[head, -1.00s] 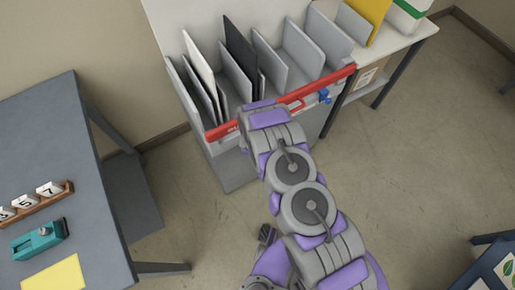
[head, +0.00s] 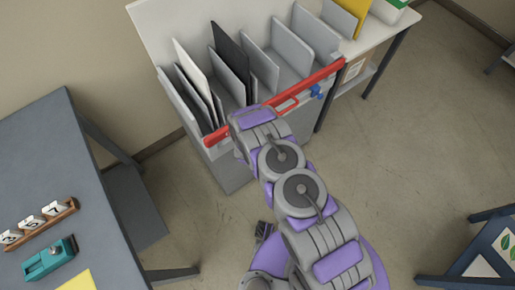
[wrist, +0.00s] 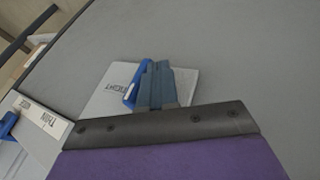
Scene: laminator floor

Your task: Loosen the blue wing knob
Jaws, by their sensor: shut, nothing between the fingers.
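In the wrist view a blue wing knob (wrist: 133,88) shows beside my gripper fingers, in front of a white label with partly hidden lettering that seems to read TIGHT. The fingers cover part of the knob. My gripper (wrist: 157,70) is shut and empty. The fingertips are right next to the knob's blue wing; I cannot tell whether they touch it. In the head view my gripper is hidden behind my own wrist, at the front of the grey slotted rack (head: 232,178).
A red bar (head: 325,74) runs along the rack's front edge, with a small blue part (head: 316,91) near its right end. The wrist view shows a THIN label (wrist: 42,118) and another blue part (wrist: 8,124). A grey table (head: 60,150) stands left.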

